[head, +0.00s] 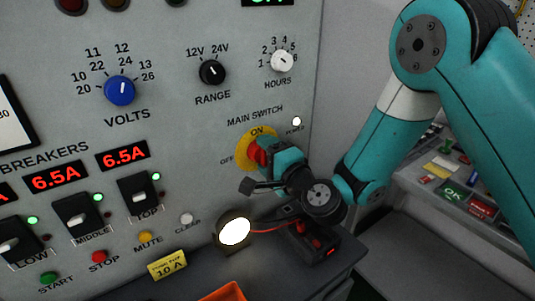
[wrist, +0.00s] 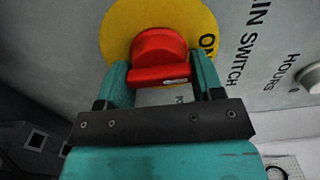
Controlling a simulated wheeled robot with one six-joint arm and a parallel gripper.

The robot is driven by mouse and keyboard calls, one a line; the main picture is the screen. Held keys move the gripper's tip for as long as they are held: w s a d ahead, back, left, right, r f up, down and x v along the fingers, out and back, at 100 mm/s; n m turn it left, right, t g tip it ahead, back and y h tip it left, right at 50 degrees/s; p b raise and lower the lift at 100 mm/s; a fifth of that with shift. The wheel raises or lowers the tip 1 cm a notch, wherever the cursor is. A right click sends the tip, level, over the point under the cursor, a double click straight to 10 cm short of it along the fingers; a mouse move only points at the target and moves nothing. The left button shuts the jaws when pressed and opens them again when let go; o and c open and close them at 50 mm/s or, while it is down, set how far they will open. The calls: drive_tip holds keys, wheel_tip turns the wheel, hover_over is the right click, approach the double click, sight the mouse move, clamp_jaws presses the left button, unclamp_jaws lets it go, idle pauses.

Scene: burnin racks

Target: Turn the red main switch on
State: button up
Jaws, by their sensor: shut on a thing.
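The red main switch (head: 257,153) is a knob on a yellow disc (head: 243,150), with ON printed at the top and OFF to the left. In the wrist view the red knob (wrist: 158,48) has a raised bar with a white mark at the end towards the ON lettering, and the bar looks lined up with ON. My gripper (wrist: 162,78) has one finger on each side of the bar and is shut on it. In the head view my gripper (head: 268,153) covers the right part of the knob.
A small bright white lamp (head: 296,121) sits above right of the switch. Below the switch are a round bright lamp (head: 235,231), a bench (head: 345,247) and an orange bin (head: 224,292). Breakers (head: 138,195) and a blue volts knob (head: 120,90) lie to the left.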

idle(0.5)
drive_tip(key=o, duration=0.7)
drive_tip(key=shift+d, duration=0.1)
drive_tip(key=shift+o, duration=0.2)
